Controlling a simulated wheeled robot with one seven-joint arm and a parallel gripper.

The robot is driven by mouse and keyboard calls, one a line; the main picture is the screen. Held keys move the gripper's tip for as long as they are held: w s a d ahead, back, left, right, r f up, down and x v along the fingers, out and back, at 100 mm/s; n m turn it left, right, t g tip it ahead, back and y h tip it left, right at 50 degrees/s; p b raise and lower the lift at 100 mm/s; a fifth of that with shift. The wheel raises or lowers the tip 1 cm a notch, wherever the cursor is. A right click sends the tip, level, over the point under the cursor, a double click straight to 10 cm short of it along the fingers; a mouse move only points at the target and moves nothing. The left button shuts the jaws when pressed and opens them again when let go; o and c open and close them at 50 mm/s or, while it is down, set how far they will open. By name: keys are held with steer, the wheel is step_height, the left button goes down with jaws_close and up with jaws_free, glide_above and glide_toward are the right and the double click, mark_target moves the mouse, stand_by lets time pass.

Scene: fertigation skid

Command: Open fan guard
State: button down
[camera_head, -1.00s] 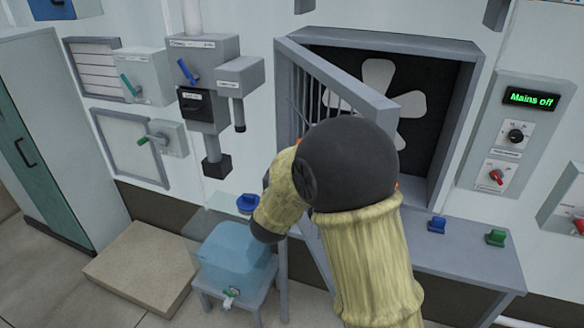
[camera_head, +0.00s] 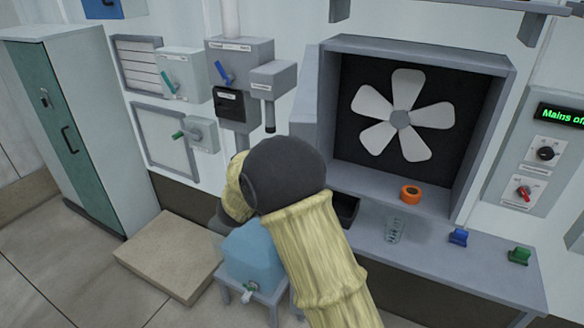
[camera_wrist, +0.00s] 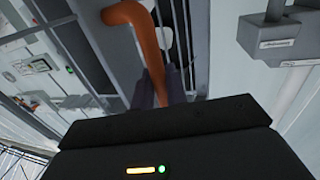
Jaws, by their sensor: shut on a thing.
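The fan guard (camera_head: 308,95) stands swung wide to the left of the fan housing (camera_head: 420,52), and is seen nearly edge-on in the head view. The white fan (camera_head: 400,120) is exposed in the housing. In the wrist view the guard's grey bars (camera_wrist: 200,40) rise behind an orange handle (camera_wrist: 146,40). My gripper (camera_wrist: 168,88) is shut on the handle. In the head view my arm hides the gripper and the lower part of the guard.
An orange ring (camera_head: 411,194) lies on the housing's lower ledge. A clear glass (camera_head: 394,231), a blue item (camera_head: 458,237) and a green item (camera_head: 519,256) are on the bench (camera_head: 425,262). A grey box with a blue lever (camera_head: 240,55) is on the wall left of the guard.

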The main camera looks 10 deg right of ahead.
steer(key=c, duration=1.5)
jaws_free()
steer(key=shift+s+a, duration=0.1)
steer(key=b+v, duration=0.4)
steer(key=v, duration=1.3)
steer(key=shift+s+r, duration=0.1)
steer(key=shift+s, duration=0.05)
